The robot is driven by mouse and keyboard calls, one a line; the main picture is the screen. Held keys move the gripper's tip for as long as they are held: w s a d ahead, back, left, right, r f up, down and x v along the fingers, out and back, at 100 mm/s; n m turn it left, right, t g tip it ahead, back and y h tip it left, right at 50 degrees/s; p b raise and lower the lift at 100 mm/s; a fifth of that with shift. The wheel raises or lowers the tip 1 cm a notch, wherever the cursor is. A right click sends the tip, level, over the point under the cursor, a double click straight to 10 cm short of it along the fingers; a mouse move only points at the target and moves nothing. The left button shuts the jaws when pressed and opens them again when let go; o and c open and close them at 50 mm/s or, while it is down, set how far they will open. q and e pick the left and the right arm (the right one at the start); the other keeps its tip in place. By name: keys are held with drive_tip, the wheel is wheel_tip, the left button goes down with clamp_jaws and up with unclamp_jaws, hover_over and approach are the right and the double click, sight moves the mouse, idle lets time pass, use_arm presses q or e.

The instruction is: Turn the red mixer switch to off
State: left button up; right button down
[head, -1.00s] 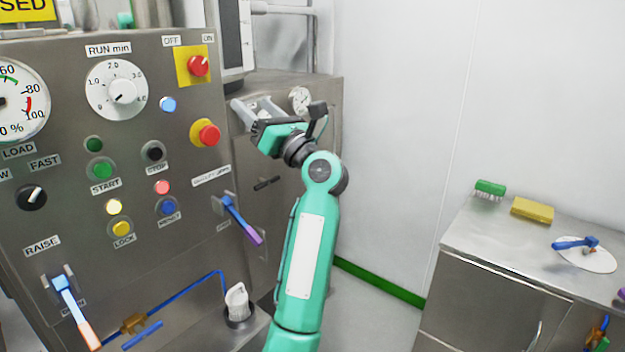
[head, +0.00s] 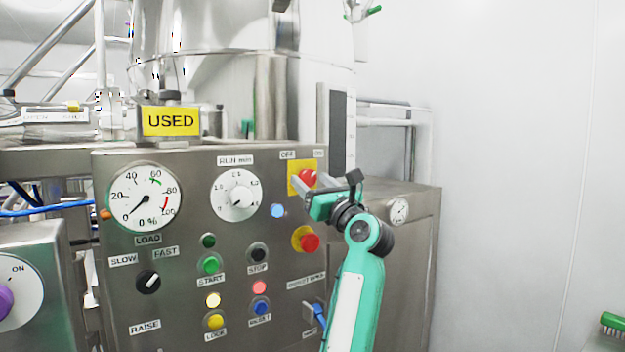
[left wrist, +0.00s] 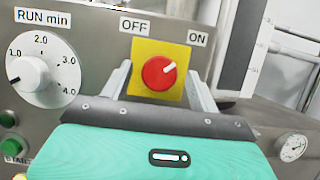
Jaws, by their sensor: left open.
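The red mixer switch (head: 307,178) is a round red knob on a yellow square plate, under OFF and ON labels, at the panel's upper right. In the left wrist view the red switch (left wrist: 158,73) shows whole, with its white mark pointing up and right towards ON. My left gripper (head: 300,186) is at the switch in the head view. In the left wrist view my left gripper (left wrist: 158,80) is open, one finger on each side of the knob, with gaps to it. Whether a finger touches the plate cannot be told. My right gripper is not in view.
A red emergency button (head: 309,242) on a yellow base sits just below my left gripper. A blue light (head: 277,211) and the RUN min dial (head: 236,196) are to the left. A small gauge (head: 399,210) is to the right. The white wall side is free.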

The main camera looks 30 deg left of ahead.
use_arm(q)
drive_tip(key=shift+w+a+r, duration=0.1)
drive_tip(key=shift+a+r, duration=0.05)
drive_tip(key=shift+a, duration=0.15)
drive_tip(key=c, duration=1)
